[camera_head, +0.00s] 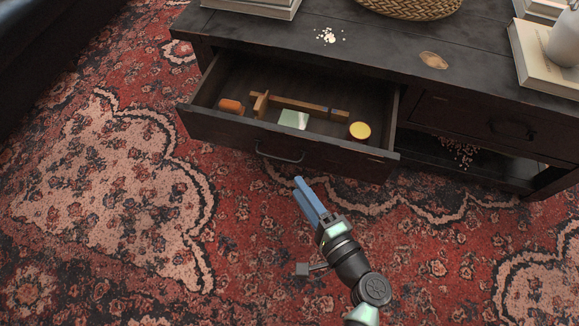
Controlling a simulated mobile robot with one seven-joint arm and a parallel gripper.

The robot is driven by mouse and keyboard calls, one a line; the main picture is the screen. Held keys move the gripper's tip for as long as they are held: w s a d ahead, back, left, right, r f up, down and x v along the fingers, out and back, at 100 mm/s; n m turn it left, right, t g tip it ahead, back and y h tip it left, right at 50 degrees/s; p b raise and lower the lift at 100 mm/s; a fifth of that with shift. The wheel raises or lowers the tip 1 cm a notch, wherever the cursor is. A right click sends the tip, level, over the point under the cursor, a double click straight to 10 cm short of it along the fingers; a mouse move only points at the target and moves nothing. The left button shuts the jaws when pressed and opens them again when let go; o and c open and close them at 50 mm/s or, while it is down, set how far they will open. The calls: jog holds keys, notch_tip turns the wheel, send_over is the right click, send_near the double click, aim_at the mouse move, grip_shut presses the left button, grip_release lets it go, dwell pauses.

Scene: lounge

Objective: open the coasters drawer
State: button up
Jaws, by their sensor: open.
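The left drawer (235,127) of a dark wooden coffee table is pulled well out, and its inside shows. I cannot read a label that says whether it is the coasters drawer. Its dark bar handle (279,157) is on the front face. My gripper (299,180) is open, with its blue fingers just in front of and below the handle, apart from it as far as I can see. In the drawer lie an orange item (231,106), a wooden piece (300,105), a pale green square (293,119) and a round yellow-topped container (359,131).
A second drawer (465,117) on the right looks shut, above an open shelf with scattered pale bits (459,151). The tabletop (385,50) holds books (545,58), a woven basket (410,8) and white crumbs (328,36). The patterned rug (120,200) in front is clear.

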jog(key=v, duration=0.3)
jog(key=shift+s+d+p, duration=0.15)
jog(key=shift+s+p, duration=0.15)
jog(key=shift+p, duration=0.1)
